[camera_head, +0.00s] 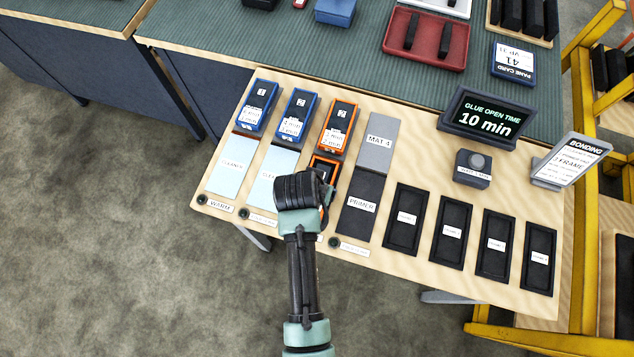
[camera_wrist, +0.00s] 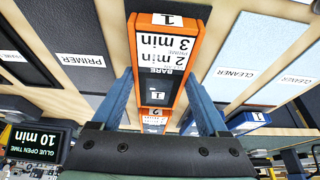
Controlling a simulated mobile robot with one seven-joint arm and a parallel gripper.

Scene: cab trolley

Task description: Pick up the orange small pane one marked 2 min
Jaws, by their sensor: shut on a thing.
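My gripper (camera_head: 316,182) is over the front part of the wooden board. In the wrist view my gripper (camera_wrist: 163,92) has its two blue-grey fingers on either side of an orange-framed pane (camera_wrist: 186,58), shut on it. This pane has a white label with "2 min", "PRIME" and "3 min", a "1" at its end, and "BARE" on its dark face. In the head view the same pane (camera_head: 327,162) is largely hidden by my gripper. I cannot tell whether it is clear of the board. A second orange pane (camera_head: 338,127), marked 2, lies behind it.
Two blue panes (camera_head: 258,105) (camera_head: 296,115) lie to the left, above pale cleaner mats (camera_head: 231,164). A primer mat (camera_head: 360,204) is close on the right, then several black trays (camera_head: 407,218). A "10 min" display (camera_head: 484,118) stands at the right.

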